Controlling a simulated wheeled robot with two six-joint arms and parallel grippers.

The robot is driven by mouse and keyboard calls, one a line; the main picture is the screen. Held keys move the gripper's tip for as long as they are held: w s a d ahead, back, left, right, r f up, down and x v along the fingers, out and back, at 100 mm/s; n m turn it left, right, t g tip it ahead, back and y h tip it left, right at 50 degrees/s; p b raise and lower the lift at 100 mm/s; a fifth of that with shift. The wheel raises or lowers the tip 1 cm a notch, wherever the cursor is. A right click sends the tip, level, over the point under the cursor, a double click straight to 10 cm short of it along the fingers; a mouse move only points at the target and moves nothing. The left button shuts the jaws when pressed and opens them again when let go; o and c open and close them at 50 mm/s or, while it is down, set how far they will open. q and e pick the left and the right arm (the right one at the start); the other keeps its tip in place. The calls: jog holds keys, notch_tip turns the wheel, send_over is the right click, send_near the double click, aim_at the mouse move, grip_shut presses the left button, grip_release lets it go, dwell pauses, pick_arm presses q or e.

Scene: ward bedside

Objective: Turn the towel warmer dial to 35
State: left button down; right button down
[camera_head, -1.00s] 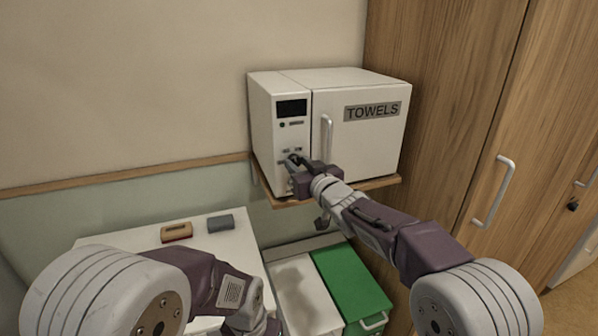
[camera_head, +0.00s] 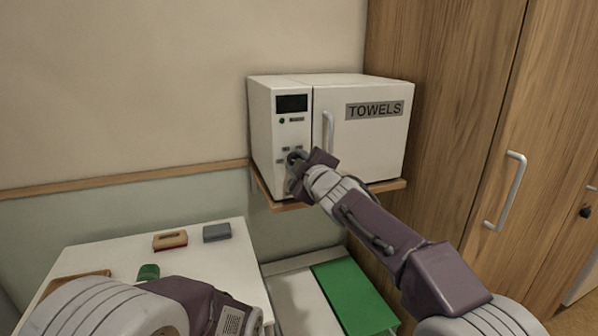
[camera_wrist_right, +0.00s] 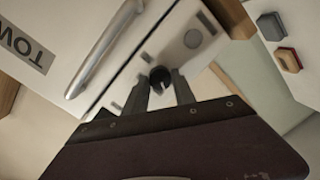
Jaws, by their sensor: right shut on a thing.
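The white towel warmer (camera_head: 360,140) stands on a wooden shelf with its door shut and a dark display (camera_head: 292,103) at the top of its left panel. My right gripper (camera_head: 295,160) is at the lower part of that panel. In the right wrist view the dark round dial (camera_wrist_right: 160,76) sits between the two fingers of my right gripper (camera_wrist_right: 162,84), which is shut on it. The dial's marks and setting are too small to read, and the display shows no legible number. My left arm is at the bottom left; its gripper is out of frame.
A white table (camera_head: 215,262) at the lower left holds a red and tan block (camera_head: 170,240), a grey block (camera_head: 217,232) and a green item (camera_head: 148,272). A green-topped unit (camera_head: 352,295) is below the shelf (camera_head: 390,186). A wooden cabinet (camera_head: 440,120) stands at the right.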

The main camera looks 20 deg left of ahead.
jog(key=n+b, duration=0.1)
jog(key=n, duration=0.2)
jog(key=n+b, duration=0.2)
jog(key=n, duration=0.2)
jog(key=shift+s+a+t+h, duration=0.1)
jog(key=shift+a+t+h, duration=0.05)
jog(key=shift+t+h, duration=0.2)
jog(key=shift+n, duration=0.3)
jog(key=shift+f, duration=0.1)
jog(key=c, duration=1)
grip_release()
jog(key=shift+c, duration=0.2)
jog(key=shift+s+a, duration=0.1)
